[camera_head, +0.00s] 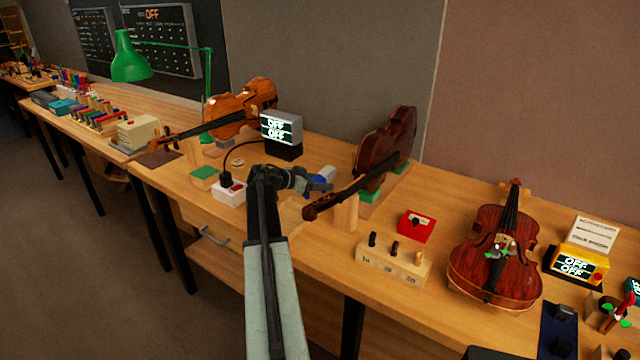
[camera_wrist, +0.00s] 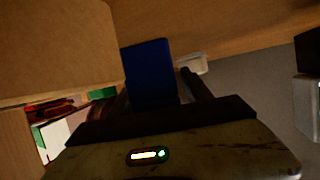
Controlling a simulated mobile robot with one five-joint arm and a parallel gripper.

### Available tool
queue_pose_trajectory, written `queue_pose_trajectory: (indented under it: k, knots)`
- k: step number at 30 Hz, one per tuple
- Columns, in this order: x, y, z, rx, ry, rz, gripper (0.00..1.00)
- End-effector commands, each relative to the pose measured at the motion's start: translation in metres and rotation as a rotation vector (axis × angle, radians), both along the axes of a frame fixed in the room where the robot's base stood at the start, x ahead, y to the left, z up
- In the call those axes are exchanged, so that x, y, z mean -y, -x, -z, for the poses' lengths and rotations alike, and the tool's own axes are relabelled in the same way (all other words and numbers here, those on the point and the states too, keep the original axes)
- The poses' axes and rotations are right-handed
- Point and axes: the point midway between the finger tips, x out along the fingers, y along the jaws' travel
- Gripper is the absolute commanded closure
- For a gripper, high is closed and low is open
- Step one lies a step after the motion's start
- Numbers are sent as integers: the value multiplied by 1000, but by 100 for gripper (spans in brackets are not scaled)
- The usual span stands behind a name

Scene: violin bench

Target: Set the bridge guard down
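A dark blue piece, which looks like the bridge guard (camera_head: 319,187), is at the end of my gripper (camera_head: 309,184) in the head view, above the bench near its front edge. In the wrist view the bridge guard (camera_wrist: 150,72) shows as an upright blue slab at the fingers of my gripper (camera_wrist: 160,95). My gripper appears shut on it; one dark finger shows on its right, and the other is mostly hidden. Whether the guard touches anything is unclear.
A dark violin (camera_head: 385,150) lies on its side on green supports just right of my gripper. A white switch box (camera_head: 229,192) and display (camera_head: 281,128) stand to the left. A wooden block with pegs (camera_head: 393,262), a red box (camera_head: 415,225) and another violin (camera_head: 495,265) are farther right.

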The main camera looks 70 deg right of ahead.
Motion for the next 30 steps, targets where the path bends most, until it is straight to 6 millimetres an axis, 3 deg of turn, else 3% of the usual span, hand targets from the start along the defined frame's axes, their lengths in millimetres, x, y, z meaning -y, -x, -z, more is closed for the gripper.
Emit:
queue_pose_trajectory:
  k: [5, 18, 30]
  knots:
    - [-8, -6, -10, 0, 0, -2, 42]
    - [-80, -61, -48, 0, 0, -2, 42]
    - [-89, -69, -49, 1, 0, -2, 42]
